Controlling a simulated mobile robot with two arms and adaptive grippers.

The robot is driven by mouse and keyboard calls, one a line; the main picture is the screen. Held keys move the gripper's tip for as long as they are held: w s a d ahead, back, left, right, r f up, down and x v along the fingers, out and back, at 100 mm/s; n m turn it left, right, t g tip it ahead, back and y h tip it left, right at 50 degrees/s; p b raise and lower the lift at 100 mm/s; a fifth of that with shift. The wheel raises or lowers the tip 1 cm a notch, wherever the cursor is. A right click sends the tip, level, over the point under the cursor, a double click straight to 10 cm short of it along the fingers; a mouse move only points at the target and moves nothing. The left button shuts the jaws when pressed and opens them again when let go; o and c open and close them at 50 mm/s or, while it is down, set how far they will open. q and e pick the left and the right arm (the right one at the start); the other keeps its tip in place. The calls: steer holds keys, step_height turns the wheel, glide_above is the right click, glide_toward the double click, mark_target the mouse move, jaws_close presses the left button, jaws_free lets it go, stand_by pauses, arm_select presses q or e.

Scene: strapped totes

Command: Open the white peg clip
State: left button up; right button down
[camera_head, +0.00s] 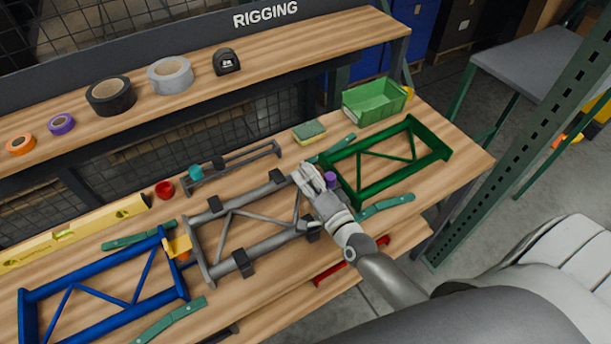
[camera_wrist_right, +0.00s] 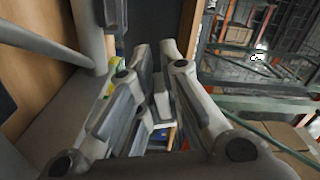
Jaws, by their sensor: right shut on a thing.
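My right gripper (camera_head: 309,178) is over the right end of the grey frame (camera_head: 240,202), close to the left end of the green frame (camera_head: 362,193). Its fingers (camera_wrist_right: 155,55) are close together in the right wrist view. A pale piece (camera_wrist_right: 161,98) shows between them, which I take to be the white peg clip. The fingers cover most of it, so I cannot tell whether it is open. A purple piece (camera_head: 330,180) stands just right of the gripper. My left gripper is not in view.
A blue frame (camera_head: 95,295) with an orange clip (camera_head: 178,247) lies at the left. Teal straps (camera_head: 386,207) lie beside the frames. A green bin (camera_head: 374,103) and a sponge (camera_head: 309,131) sit behind. Tape rolls (camera_head: 110,96) stand on the raised shelf.

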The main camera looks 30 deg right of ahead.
steer(key=c, duration=1.6)
jaws_free()
steer(key=shift+o, duration=0.2)
steer(key=s+d, duration=0.1)
steer(key=s, duration=1.1)
